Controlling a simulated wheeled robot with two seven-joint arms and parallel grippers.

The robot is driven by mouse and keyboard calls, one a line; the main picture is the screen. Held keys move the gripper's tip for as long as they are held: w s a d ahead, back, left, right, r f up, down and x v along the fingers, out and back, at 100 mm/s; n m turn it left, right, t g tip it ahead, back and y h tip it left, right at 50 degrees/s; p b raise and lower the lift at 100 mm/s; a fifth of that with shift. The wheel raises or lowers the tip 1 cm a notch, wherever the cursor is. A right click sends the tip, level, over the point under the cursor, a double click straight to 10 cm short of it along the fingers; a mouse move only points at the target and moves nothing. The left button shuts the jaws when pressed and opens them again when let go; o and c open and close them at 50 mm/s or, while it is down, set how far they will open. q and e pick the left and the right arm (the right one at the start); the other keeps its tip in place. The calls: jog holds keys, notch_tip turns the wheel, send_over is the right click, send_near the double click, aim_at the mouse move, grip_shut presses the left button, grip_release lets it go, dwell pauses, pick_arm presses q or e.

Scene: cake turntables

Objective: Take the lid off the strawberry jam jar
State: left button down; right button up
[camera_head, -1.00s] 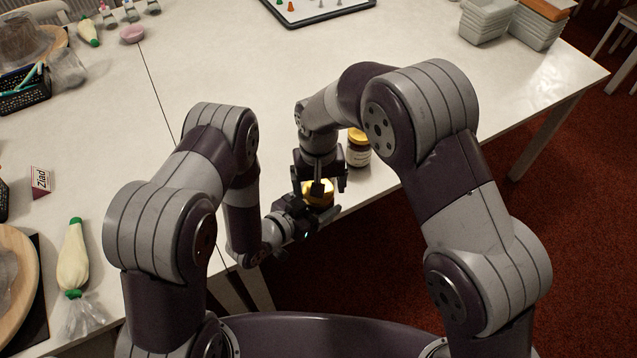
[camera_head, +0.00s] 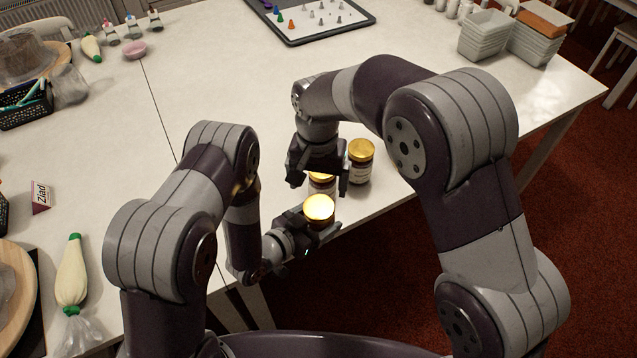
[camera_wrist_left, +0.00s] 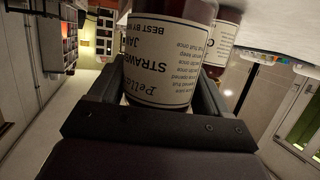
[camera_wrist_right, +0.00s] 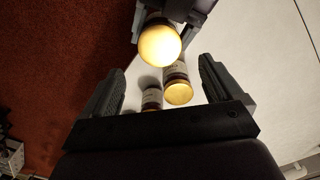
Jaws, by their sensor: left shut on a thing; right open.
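The strawberry jam jar (camera_wrist_left: 165,60) fills the left wrist view, its label upside down there. My left gripper (camera_head: 318,226) is shut around it and holds it at the table's front edge. Its gold lid (camera_head: 319,207) is on top, brightly lit; the lid also shows in the right wrist view (camera_wrist_right: 160,45). My right gripper (camera_head: 318,184) is open and empty, behind the lid in the head view and apart from it. In the right wrist view the open fingers (camera_wrist_right: 160,85) have nothing between them that they touch.
Two other gold-lidded jars stand on the table behind the held one: one partly hidden by my right gripper (camera_head: 322,184), one to its right (camera_head: 360,163). A tray (camera_head: 318,22) and grey containers (camera_head: 484,36) are far back.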

aim_at(319, 207)
jog(key=shift+f+m, duration=0.15)
jog(key=shift+m, duration=0.15)
notch_tip(319, 207, down, 7)
jog(key=shift+d+f, duration=0.1)
jog(key=shift+f, duration=0.05)
jog(key=c, duration=1.1)
jog(key=n, duration=0.3)
jog(key=o, duration=1.2)
